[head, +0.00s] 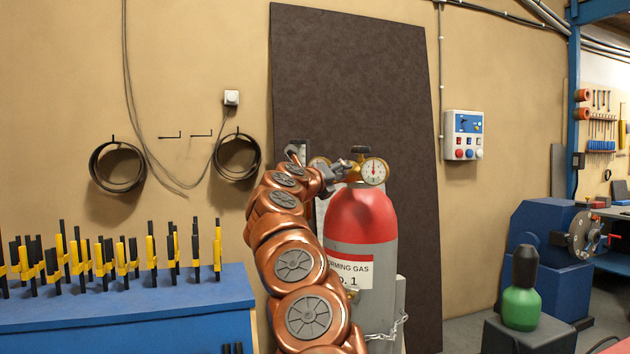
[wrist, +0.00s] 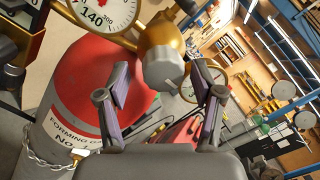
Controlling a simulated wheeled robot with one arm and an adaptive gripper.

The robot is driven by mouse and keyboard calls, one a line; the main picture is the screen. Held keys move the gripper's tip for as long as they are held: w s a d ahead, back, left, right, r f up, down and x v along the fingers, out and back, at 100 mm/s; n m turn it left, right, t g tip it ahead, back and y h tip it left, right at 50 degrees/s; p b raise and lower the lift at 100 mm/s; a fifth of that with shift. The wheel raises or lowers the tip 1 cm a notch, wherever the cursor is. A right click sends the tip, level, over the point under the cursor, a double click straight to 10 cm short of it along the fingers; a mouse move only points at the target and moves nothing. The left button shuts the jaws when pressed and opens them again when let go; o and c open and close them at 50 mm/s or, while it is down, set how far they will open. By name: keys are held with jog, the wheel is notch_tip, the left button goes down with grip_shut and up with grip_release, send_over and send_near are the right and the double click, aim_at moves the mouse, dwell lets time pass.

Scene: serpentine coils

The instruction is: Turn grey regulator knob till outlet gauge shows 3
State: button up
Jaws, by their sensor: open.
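The red-topped gas cylinder (head: 361,225) stands upright with a brass regulator on top. The grey knob (wrist: 165,76) sits on the brass body, ahead of my gripper (wrist: 160,92). My gripper is open, with one finger on each side of the knob in the wrist view; I see no clear contact. One gauge (head: 374,171) faces the head camera at right, its needle near upright; its numbers are too small to read. A second gauge (head: 319,162) is partly hidden by my arm. The wrist view shows a large dial (wrist: 98,14), cut off, marked 140, and a smaller one (wrist: 204,80).
A chain (head: 387,330) holds the cylinder against its stand. A dark panel (head: 400,110) leans on the wall behind. A blue bench (head: 120,300) with clamps stands left. A green bottle (head: 521,300) sits on a box at right.

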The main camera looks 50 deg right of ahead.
jog(key=s+a, duration=0.1)
jog(key=a, duration=0.9)
jog(key=shift+a, duration=0.3)
dwell(0.4)
jog(key=shift+f, duration=0.1)
dwell(0.4)
